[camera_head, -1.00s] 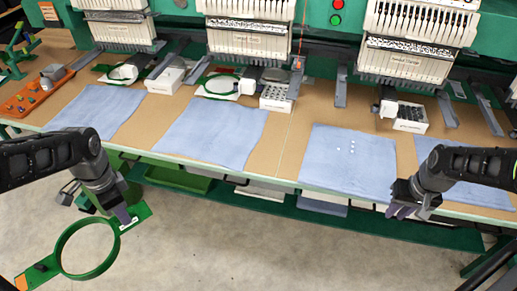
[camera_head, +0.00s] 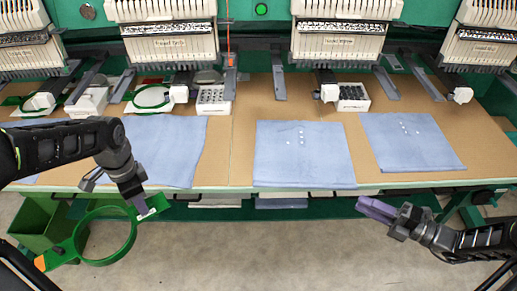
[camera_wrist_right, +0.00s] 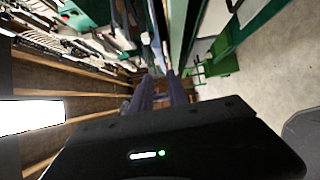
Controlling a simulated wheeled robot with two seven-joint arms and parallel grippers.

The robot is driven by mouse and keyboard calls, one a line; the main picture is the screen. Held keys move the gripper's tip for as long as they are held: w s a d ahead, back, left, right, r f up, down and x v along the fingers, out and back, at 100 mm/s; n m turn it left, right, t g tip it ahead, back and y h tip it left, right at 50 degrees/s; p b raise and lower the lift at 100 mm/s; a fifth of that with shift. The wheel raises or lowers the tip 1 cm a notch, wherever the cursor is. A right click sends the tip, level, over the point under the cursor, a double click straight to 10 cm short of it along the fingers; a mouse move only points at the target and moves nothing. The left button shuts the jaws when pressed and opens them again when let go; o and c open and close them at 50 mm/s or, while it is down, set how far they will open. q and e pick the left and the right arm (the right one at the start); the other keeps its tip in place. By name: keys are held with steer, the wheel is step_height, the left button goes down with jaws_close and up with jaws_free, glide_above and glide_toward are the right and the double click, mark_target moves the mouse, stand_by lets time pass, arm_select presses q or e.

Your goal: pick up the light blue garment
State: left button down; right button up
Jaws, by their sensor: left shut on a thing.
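Several flat light blue garments lie on the brown table. One (camera_head: 185,160) is at the left, partly behind my left arm. A second (camera_head: 303,170) is in the middle with small white dots, and a third (camera_head: 415,152) is at the right, also dotted. My left gripper (camera_head: 146,208) is shut on a green hoop frame (camera_head: 133,240), held in front of the table edge. My right gripper (camera_head: 376,208) is in front of the table edge, below the gap between the middle and right garments, touching neither. Its purple fingers show a gap in the right wrist view (camera_wrist_right: 160,92); it is empty.
Embroidery machine heads (camera_head: 165,40) overhang the back of the table. White boxes (camera_head: 213,98) and (camera_head: 350,96), and a green hoop (camera_head: 152,97), stand behind the garments. A green bin (camera_head: 38,222) is below at left. The floor in front is clear.

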mark_target(328, 188)
steer(key=shift+a, duration=0.1)
stand_by(0.3)
arm_select(q)
steer(key=shift+r+p, duration=0.7)
steer(key=shift+r, duration=0.05)
arm_select(e)
steer(key=x, duration=0.6)
steer(key=shift+w+a, duration=0.2)
steer(key=shift+a, duration=0.15)
